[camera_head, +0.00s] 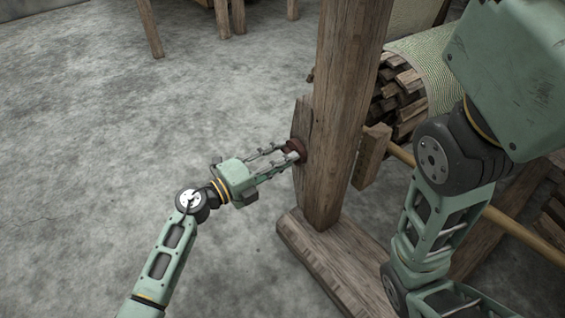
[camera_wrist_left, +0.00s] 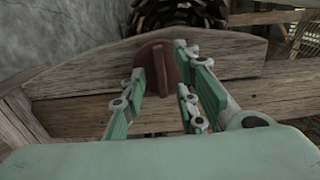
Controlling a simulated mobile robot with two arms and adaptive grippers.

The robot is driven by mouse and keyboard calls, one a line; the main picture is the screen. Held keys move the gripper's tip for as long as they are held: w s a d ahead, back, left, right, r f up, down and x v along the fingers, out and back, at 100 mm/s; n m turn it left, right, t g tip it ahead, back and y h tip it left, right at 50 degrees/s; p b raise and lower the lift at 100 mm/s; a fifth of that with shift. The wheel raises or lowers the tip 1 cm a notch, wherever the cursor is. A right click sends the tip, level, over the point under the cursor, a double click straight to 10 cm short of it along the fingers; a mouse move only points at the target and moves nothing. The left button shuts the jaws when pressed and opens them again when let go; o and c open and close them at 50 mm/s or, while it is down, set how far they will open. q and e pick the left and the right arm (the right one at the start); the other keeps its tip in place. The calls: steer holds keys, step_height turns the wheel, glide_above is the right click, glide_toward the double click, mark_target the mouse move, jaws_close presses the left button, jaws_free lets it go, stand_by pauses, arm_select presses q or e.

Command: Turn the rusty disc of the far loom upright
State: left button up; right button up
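The rusty disc (camera_head: 296,147) is a small reddish-brown knob on the side of the far loom's upright wooden post (camera_head: 340,110). In the left wrist view the disc (camera_wrist_left: 157,70) shows a raised ridge across its face, standing roughly up and down in that picture. My left gripper (camera_head: 289,154) reaches it from the left. In the left wrist view its fingers (camera_wrist_left: 160,72) stand on both sides of the disc's ridge, close to it. Whether both fingers press on it is hard to see. The fingertips of my right gripper are not visible; only my right arm shows.
The post stands on a wooden foot beam (camera_head: 335,265). A stack of dark wooden slats (camera_head: 402,95) and a pale woven cloth (camera_head: 425,60) are behind it. A wooden rod (camera_head: 520,232) runs to the lower right. The grey floor (camera_head: 90,130) at left is clear.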

arm_select(q)
steer(key=shift+w+d, duration=0.1)
steer(key=shift+d, duration=0.05)
steer(key=shift+c, duration=0.4)
jaws_close()
steer(key=shift+m, duration=0.3)
steer(key=shift+f+m+b, duration=0.1)
steer(key=shift+m+b, duration=2.7)
steer(key=shift+m, duration=5.8)
